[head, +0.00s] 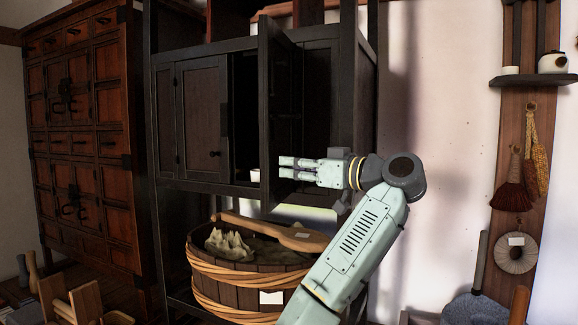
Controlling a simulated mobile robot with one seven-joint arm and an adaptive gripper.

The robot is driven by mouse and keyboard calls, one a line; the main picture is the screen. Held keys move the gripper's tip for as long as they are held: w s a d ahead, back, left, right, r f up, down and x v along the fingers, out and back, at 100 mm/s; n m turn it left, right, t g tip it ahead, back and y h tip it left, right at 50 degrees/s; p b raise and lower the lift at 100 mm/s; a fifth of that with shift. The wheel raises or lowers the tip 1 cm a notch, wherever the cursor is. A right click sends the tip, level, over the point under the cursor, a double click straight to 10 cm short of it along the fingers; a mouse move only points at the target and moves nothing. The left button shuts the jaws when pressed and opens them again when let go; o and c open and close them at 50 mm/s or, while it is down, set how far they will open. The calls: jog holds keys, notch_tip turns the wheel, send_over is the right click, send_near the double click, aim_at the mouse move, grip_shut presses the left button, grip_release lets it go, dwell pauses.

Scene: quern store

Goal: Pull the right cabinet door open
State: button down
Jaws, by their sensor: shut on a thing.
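The dark wooden cabinet (340,110) stands in the middle of the head view. Its right door (281,95) is swung out toward me, seen nearly edge-on, with a dark opening (245,118) to its left. The left door (202,118) is closed and has a small dark knob. My gripper (282,167) reaches in from the right, its fingers pointing left against the lower part of the right door. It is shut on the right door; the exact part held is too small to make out.
A wooden tub (225,292) with a wooden paddle (275,233) across it stands below the door. A small white object (255,175) shows at the opening's bottom. A tall brown chest (85,140) stands left. A shelf (540,80) and hanging brushes are at right.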

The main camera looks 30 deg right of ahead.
jog(key=shift+s+d, duration=0.1)
jog(key=shift+d, duration=0.1)
dwell(0.5)
jog(key=c, duration=1.6)
grip_release()
jog(key=shift+o, duration=0.2)
jog(key=v, duration=1.2)
jog(key=shift+d, duration=0.15)
